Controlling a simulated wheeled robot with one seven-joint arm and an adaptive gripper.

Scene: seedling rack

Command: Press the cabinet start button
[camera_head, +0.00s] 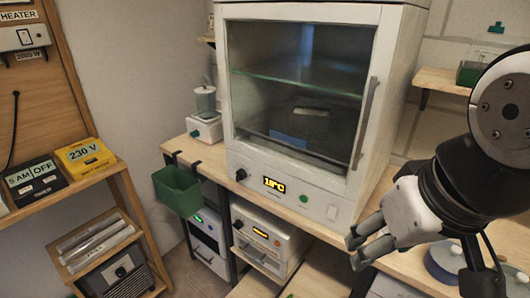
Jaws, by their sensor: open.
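The white cabinet (388,130) stands on the wooden bench with its glass door (296,90) closed. Its lower front panel has a black knob (240,175), a lit display (274,185) reading about 19 °C, a small round green button (304,198) and a pale rectangular switch (333,213). No start label is readable. My gripper (356,251) is open and empty, to the right of and below the panel in the picture. Its fingers point left and appear apart from the cabinet. The green button is unobstructed in view.
A green bin (178,190) hangs at the bench's front edge. A lit instrument (262,240) sits below the bench. A white device (205,128) stands left of the cabinet. A wooden rack at left holds a yellow 230 V box (86,154) and a dark timer (34,182).

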